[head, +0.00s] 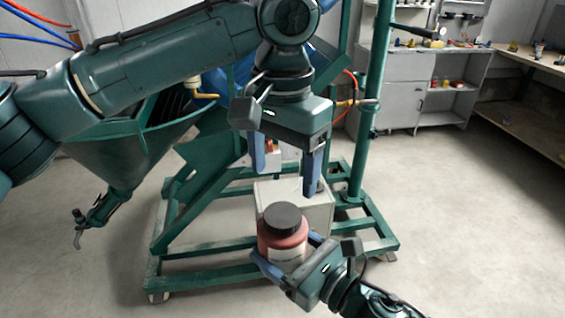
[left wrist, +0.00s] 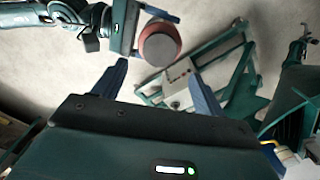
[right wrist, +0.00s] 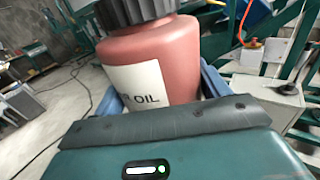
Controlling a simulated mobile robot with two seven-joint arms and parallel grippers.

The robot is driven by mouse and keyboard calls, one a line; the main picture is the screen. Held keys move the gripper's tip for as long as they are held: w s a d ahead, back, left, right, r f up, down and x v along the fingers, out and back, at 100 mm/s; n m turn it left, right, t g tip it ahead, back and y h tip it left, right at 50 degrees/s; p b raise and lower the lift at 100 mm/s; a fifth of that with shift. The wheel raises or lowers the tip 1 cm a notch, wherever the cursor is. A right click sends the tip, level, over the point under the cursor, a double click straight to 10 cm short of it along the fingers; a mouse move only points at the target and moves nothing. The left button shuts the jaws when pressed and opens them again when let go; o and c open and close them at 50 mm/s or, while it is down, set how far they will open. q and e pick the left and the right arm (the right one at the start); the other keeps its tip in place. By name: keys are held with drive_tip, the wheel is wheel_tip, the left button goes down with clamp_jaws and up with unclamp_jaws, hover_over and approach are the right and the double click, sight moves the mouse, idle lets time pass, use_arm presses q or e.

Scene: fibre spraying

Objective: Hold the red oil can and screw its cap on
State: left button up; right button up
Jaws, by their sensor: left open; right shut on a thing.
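The red oil can (head: 284,240) is upright at the lower middle of the head view. My right gripper (head: 290,258) is shut around its body. The black cap (head: 282,217) sits on top of the can; I cannot tell how tight it is. In the right wrist view the can (right wrist: 178,62) fills the space between the fingers, its white label reading "OIL", with the ribbed cap (right wrist: 130,10) cut off by the top edge. My left gripper (head: 285,176) is open and empty above the cap, fingers pointing down. In the left wrist view the cap (left wrist: 162,50) shows beyond the fingertips.
A green wheeled frame (head: 215,268) with a hopper (head: 130,145) stands behind the can. A pale box (head: 318,208) sits on it, close behind the can. A grey cabinet (head: 408,95) and a workbench (head: 525,110) are at the back right. The floor at right is clear.

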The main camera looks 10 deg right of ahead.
sight(282, 214)
use_arm(q)
drive_tip(key=shift+n, duration=0.4)
drive_tip(key=shift+f, duration=4)
drive_tip(key=c, duration=1)
drive_tip(key=m, duration=0.4)
drive_tip(key=shift+m, duration=0.4)
drive_tip(key=o, duration=1.1)
